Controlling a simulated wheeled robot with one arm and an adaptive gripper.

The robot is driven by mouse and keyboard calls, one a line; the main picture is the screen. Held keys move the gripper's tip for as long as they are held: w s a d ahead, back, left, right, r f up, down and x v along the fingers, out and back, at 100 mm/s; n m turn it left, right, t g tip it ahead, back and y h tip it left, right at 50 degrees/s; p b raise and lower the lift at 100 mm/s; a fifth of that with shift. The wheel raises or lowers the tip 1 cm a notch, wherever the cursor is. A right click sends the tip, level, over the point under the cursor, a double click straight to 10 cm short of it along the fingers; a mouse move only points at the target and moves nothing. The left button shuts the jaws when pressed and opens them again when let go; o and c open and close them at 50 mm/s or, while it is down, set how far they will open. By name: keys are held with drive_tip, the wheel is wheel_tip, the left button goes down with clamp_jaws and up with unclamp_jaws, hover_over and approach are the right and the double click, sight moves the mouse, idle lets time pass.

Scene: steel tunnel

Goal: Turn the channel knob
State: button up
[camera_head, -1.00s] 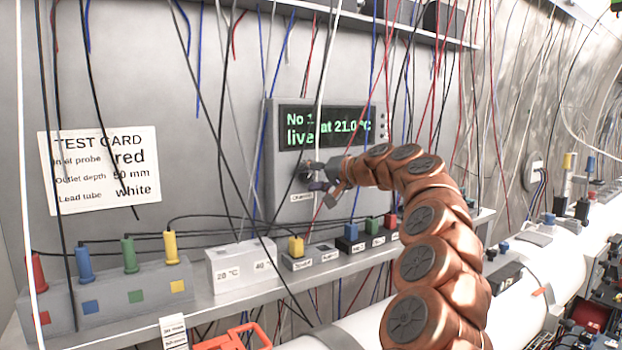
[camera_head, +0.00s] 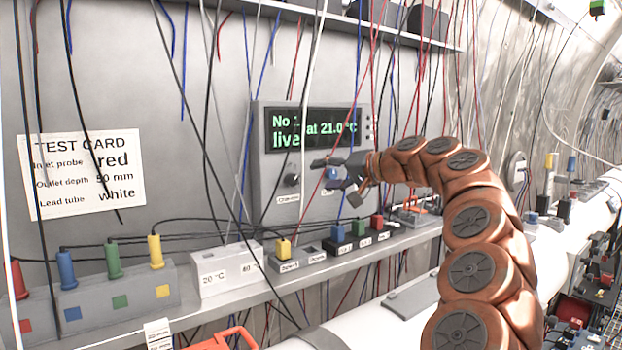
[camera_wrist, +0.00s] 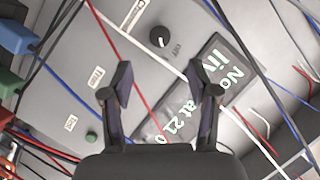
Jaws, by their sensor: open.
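A grey panel box (camera_head: 262,150) on the wall carries a lit display (camera_head: 318,128) with green text reading in part "No 1", "live" and "at 21.0". The dark round channel knob (camera_head: 292,180) sits below the display's left part, above a small label. In the wrist view the knob (camera_wrist: 158,38) shows a white pointer mark and lies beyond my fingertips. My gripper (camera_head: 333,172) is open and empty, in front of the panel just right of the knob. In the wrist view both fingers of my gripper (camera_wrist: 165,85) stand apart, touching nothing visible.
Thin hanging wires cross in front of the panel; a red wire (camera_wrist: 130,55) and a white one pass near the fingers. Below runs a shelf with a white block (camera_head: 225,272) and coloured plugs. A test card (camera_head: 82,172) hangs at left. A green button (camera_wrist: 91,137) is on the panel.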

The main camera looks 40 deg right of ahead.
drive_tip(key=shift+v, duration=1.15)
